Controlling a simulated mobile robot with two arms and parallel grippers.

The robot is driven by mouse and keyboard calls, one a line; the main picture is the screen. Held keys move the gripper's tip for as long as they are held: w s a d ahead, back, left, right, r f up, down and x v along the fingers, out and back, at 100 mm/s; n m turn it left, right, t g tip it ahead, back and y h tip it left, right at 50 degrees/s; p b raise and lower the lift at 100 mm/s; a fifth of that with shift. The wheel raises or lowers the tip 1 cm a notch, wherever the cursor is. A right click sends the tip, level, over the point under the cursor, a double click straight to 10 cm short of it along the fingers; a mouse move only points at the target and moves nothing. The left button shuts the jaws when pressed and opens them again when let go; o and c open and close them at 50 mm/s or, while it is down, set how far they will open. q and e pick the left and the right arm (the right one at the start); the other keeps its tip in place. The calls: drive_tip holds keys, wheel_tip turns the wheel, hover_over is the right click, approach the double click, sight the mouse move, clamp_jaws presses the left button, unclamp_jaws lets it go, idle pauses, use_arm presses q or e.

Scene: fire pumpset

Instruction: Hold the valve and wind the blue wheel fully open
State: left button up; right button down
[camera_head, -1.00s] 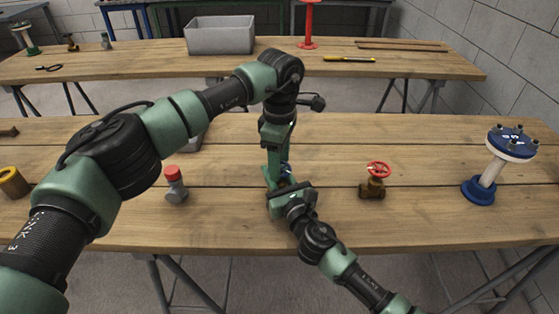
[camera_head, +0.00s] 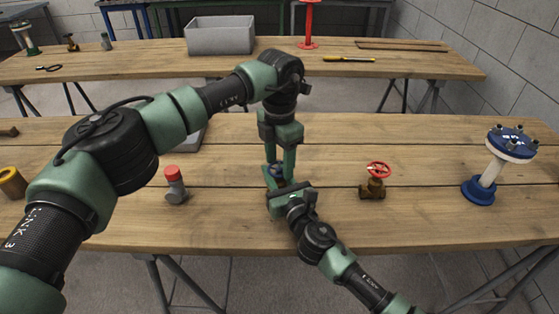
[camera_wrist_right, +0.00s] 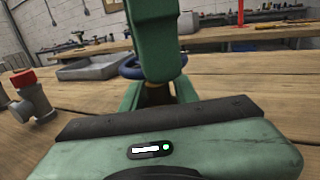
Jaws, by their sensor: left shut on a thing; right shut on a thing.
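The blue wheel (camera_head: 276,171) shows only as small dark-blue bits between my grippers. In the right wrist view its blue rim (camera_wrist_right: 131,68) shows left of a green finger. My left gripper (camera_head: 280,168) points straight down from above, its two fingers on either side of the wheel, shut on it. My right gripper (camera_head: 280,187) comes in from the front, low at the table, shut on the valve body. The valve body is mostly hidden by the grippers; a small brass-coloured bit (camera_wrist_right: 157,94) shows between the fingers in the wrist view.
A valve with a red wheel (camera_head: 376,180) stands to the right, and a grey fitting with a red cap (camera_head: 175,185) to the left. A blue-and-white flanged stand (camera_head: 490,172) is far right. A grey tray (camera_head: 188,142) sits behind my left arm.

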use_arm(q)
drive_tip(key=n, duration=0.6)
use_arm(e)
drive_tip(key=shift+f, duration=0.1)
use_arm(q)
drive_tip(key=n, duration=0.6)
drive_tip(key=shift+n, duration=0.4)
drive_tip(key=o, duration=1.4)
drive_tip(key=shift+c, duration=0.2)
drive_tip(key=shift+r, duration=0.1)
wheel_tip(320, 180, up, 12)
use_arm(e)
drive_tip(key=c, duration=1)
unclamp_jaws()
